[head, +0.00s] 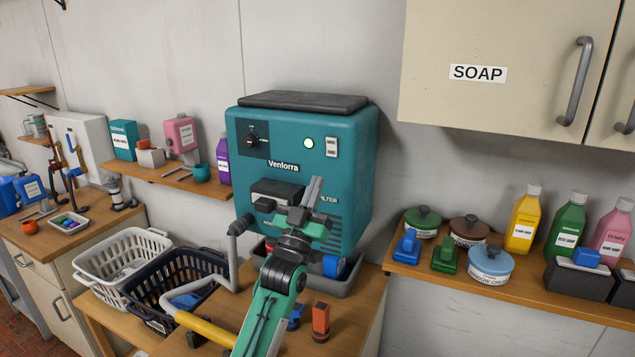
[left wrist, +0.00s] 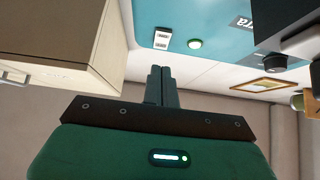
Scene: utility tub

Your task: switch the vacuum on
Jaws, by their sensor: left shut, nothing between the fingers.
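In the left wrist view the switch plate (left wrist: 163,40) and the glowing lamp (left wrist: 194,43) show beyond my fingertips. My left gripper (head: 316,188) is shut and empty in front of the vacuum's lower front, below the switch plate. It hides part of the front there. My right gripper is not in view.
A black-fronted drawer or handle (head: 277,194) juts from the vacuum's front. White (head: 122,250) and dark (head: 176,270) baskets stand at left. A shelf (head: 430,268) with bottles and lidded pots is at right, under the SOAP cabinet (head: 500,60).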

